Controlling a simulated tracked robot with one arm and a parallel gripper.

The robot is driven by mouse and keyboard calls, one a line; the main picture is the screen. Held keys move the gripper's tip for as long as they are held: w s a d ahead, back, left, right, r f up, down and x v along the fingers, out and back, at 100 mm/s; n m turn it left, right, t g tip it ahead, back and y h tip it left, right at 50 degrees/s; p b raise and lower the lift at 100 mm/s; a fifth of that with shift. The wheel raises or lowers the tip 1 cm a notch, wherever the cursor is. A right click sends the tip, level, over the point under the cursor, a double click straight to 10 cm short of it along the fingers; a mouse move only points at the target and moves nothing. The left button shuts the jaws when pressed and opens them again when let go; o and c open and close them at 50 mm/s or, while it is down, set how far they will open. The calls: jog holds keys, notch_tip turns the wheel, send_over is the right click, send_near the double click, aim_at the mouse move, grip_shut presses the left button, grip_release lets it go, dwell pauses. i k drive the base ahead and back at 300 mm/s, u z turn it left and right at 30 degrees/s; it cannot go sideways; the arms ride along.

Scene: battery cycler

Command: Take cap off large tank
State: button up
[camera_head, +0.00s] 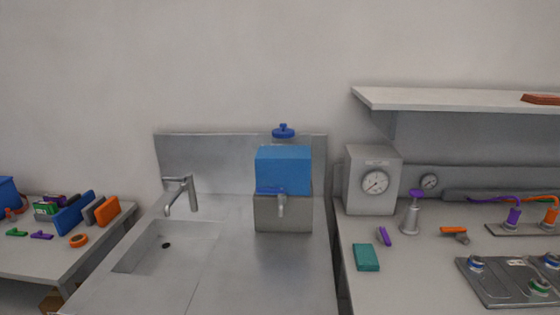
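The large tank (284,165) stands on the steel counter right of the sink, in the middle of the view. It is a blue box on a grey block (284,212), with a tap (281,204) on its front. A round blue cap (283,132) with a small knob shows at the top of the tank, against the backsplash. I cannot tell how tightly the cap sits. My gripper is not in this view.
The sink (165,247) and its faucet (179,192) are left of the tank. A grey box with a dial (373,182) stands to the right, under a white shelf (455,99). Counter in front of the tank is clear. A left table (45,258) holds several small coloured items.

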aim_at(282, 132)
jog(key=u, duration=0.25)
jog(key=i, duration=1.9)
jog(key=z, duration=0.25)
